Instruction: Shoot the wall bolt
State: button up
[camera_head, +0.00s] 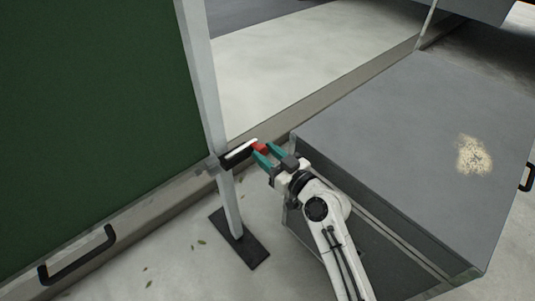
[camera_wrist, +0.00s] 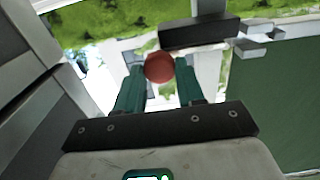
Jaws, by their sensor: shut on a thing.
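The wall bolt (camera_head: 239,150) is a pale bar on a dark mount, set on a light grey upright post (camera_head: 218,110). Its red knob (camera_head: 259,147) is at the right end. My gripper (camera_head: 264,152) has its teal fingers shut on the red knob, beside the post. In the wrist view the round red knob (camera_wrist: 159,67) sits between the two teal fingertips. The dark mount (camera_wrist: 200,32) shows just above it, and part of the bolt is hidden there.
A large grey box (camera_head: 400,130) stands close to the right of my arm. A green panel (camera_head: 90,110) with a black handle (camera_head: 77,257) lies left of the post. The post's dark foot plate (camera_head: 240,238) is on the floor. Pale open floor (camera_head: 310,65) lies beyond.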

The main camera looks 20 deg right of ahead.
aim_at(237, 154)
grip_shut()
jog(key=a, duration=0.1)
jog(key=s+a+p, duration=0.1)
jog(key=a, duration=0.2)
jog(key=shift+s+a+r+p, duration=0.1)
jog(key=shift+s+a+p, duration=0.2)
jog(key=shift+a+p, duration=0.05)
jog(key=shift+a, duration=0.25)
jog(key=o, duration=0.8)
grip_release()
jog(key=shift+a, duration=0.1)
jog(key=shift+s, duration=0.1)
